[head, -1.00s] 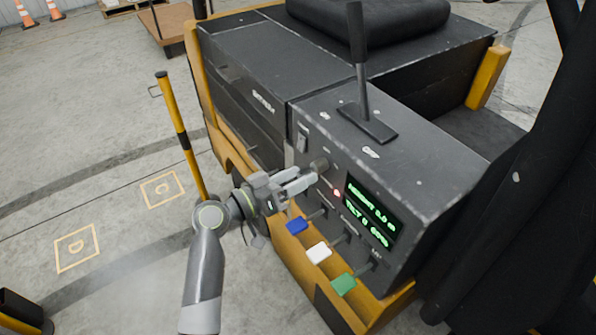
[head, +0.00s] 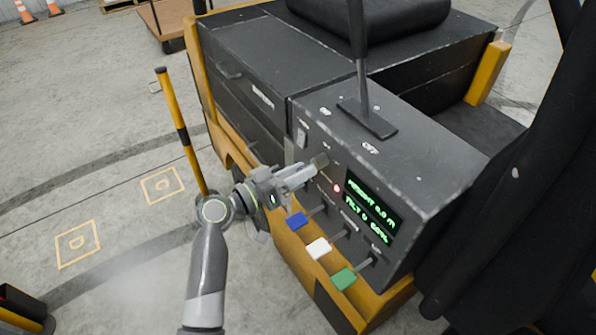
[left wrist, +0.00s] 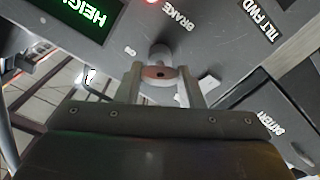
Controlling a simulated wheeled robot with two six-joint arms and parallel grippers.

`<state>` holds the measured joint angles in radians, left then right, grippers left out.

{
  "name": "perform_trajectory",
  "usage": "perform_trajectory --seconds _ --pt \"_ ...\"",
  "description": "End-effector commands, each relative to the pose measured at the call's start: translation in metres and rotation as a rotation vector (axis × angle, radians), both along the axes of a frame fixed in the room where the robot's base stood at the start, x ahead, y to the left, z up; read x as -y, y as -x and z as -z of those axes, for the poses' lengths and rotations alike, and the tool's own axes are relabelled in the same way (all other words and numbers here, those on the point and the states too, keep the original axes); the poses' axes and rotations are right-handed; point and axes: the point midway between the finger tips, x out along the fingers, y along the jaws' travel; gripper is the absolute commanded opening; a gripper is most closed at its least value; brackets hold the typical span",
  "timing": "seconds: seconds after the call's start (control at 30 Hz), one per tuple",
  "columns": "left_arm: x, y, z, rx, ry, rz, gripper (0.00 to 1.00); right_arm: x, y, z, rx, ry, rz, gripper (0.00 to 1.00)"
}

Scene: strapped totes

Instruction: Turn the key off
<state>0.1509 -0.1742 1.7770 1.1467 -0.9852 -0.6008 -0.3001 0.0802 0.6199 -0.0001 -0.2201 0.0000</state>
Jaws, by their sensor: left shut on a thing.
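The key (left wrist: 160,73) shows in the left wrist view as a reddish-brown disc with a small hole, in front of a round grey switch barrel on the truck's dark control panel. My left gripper (left wrist: 161,82) has one finger on each side of it and is shut on it. In the head view my left gripper (head: 308,171) reaches from the left to the switch barrel (head: 320,160); the key itself is hidden by the fingers there. A red lamp (head: 337,188) is lit beside it, and the green display (head: 371,208) is on. My right gripper is not in view.
Blue (head: 297,221), white (head: 318,248) and green (head: 344,279) levers stick out below my left gripper. A tall lever (head: 359,70) stands on the console top. A yellow and black post (head: 180,130) stands left, near my forearm. Dark fabric (head: 510,200) fills the right side.

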Motion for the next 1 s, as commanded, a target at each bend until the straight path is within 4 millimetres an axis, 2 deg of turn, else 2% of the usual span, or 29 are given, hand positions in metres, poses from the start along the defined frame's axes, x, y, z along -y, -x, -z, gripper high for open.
perform_trajectory --seconds 0.27,1.0 --pt "0.000 0.000 0.000 -0.118 0.084 0.000 0.12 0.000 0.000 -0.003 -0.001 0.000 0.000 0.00" --pt "0.000 0.000 -0.002 -0.654 0.474 -0.002 0.12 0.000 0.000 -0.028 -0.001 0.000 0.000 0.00"
